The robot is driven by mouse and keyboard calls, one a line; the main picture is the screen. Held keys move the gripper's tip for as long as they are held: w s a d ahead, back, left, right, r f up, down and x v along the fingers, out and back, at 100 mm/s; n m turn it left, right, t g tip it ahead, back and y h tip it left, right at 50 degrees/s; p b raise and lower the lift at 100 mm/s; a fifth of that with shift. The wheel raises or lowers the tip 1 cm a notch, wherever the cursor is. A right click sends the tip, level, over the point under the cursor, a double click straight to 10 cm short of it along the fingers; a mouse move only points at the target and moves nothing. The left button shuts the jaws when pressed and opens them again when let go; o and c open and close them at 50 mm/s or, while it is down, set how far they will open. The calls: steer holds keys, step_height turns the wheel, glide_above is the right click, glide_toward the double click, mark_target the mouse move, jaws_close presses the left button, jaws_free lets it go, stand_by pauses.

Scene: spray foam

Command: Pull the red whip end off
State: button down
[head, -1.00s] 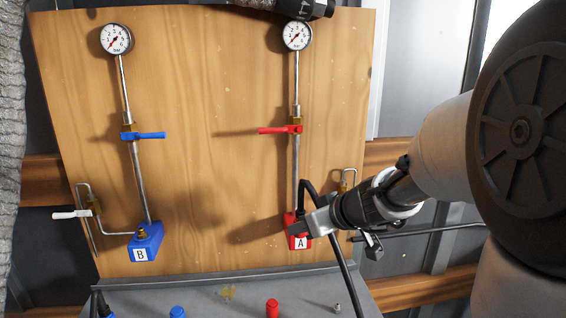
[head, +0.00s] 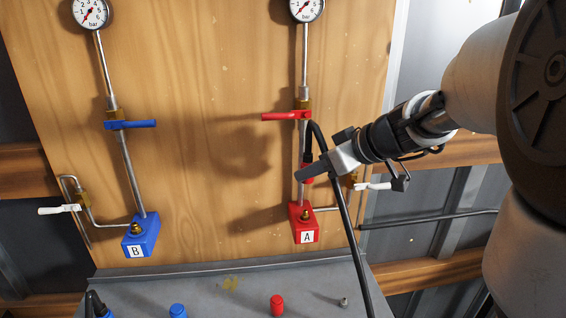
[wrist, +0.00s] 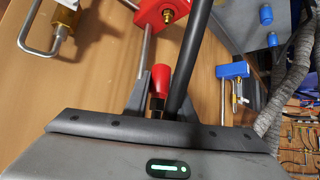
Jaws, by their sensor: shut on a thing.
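My gripper (head: 314,169) is shut on the red whip end (wrist: 159,79), which is on a black hose (head: 347,232). The whip end is partly hidden by the fingers in the head view. It is held above the red block A (head: 302,234), apart from it. The brass fitting (head: 303,214) on top of block A is bare. In the wrist view, block A (wrist: 158,12) and its fitting are beyond the whip end, with a gap between.
The blue block B (head: 139,237) is at the left of the wooden board (head: 215,200). A red valve lever (head: 282,117) is just above my gripper. A red cap (head: 277,304) and a blue cap (head: 178,310) stand on the grey shelf (head: 235,270).

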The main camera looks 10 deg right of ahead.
steer(key=shift+f+b, duration=3.3)
steer(key=shift+b, duration=0.9)
steer(key=shift+b, duration=1.55)
steer(key=shift+f+b, duration=1.45)
steer(key=shift+b, duration=0.5)
steer(key=c, duration=1.4)
jaws_free()
